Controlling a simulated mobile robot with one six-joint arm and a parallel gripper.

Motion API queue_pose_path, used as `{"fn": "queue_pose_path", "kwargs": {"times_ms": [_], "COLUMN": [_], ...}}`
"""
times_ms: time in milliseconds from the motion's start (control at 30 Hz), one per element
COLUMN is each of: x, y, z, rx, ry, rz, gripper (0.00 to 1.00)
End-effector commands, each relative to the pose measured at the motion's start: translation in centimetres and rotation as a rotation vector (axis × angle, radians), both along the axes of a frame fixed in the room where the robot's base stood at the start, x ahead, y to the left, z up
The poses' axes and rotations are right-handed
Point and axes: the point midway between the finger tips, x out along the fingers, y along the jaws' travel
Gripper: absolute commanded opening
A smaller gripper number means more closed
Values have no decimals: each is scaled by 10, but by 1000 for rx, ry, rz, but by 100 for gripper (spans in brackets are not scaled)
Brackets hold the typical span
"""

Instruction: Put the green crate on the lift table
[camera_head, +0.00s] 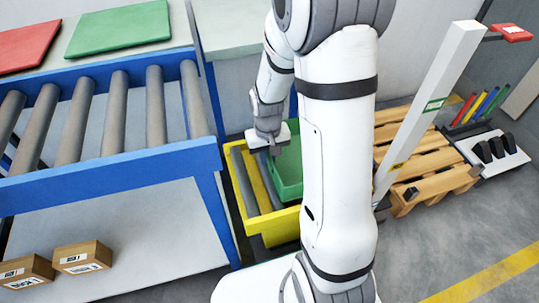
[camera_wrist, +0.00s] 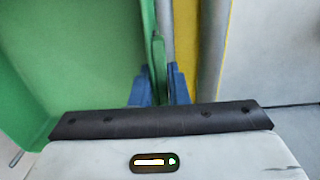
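The green crate (camera_head: 287,168) is an open box over the right part of a yellow frame with grey rollers (camera_head: 278,231), which looks like the lift table. I cannot tell whether the crate rests fully on it. My gripper (camera_head: 273,149) points down at the crate's left upper edge. In the wrist view, the crate (camera_wrist: 70,60) fills the left side. The blue fingers of my gripper (camera_wrist: 162,86) are close together on either side of the crate's thin green wall and look shut on it. The contact is partly hidden, and my arm hides the crate's right side.
A blue roller conveyor (camera_head: 110,165) stands at the left, with a green panel (camera_head: 118,27) and a red panel (camera_head: 25,45) behind it. Cardboard boxes (camera_head: 82,257) lie below. Wooden pallets (camera_head: 425,160) and a white post (camera_head: 430,110) stand at the right. The front right floor is clear.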

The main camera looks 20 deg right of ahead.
Motion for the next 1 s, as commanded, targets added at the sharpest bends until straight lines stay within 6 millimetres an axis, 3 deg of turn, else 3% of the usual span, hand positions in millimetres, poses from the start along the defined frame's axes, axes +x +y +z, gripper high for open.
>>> {"fn": "queue_pose_path", "kwargs": {"times_ms": [233,567,1000], "x": [0,0,0], "y": [0,1,2], "z": [0,8,96], "rx": [0,0,0], "ry": [0,-2,-2], "rz": [1,1,2], "gripper": [35,35,35]}}
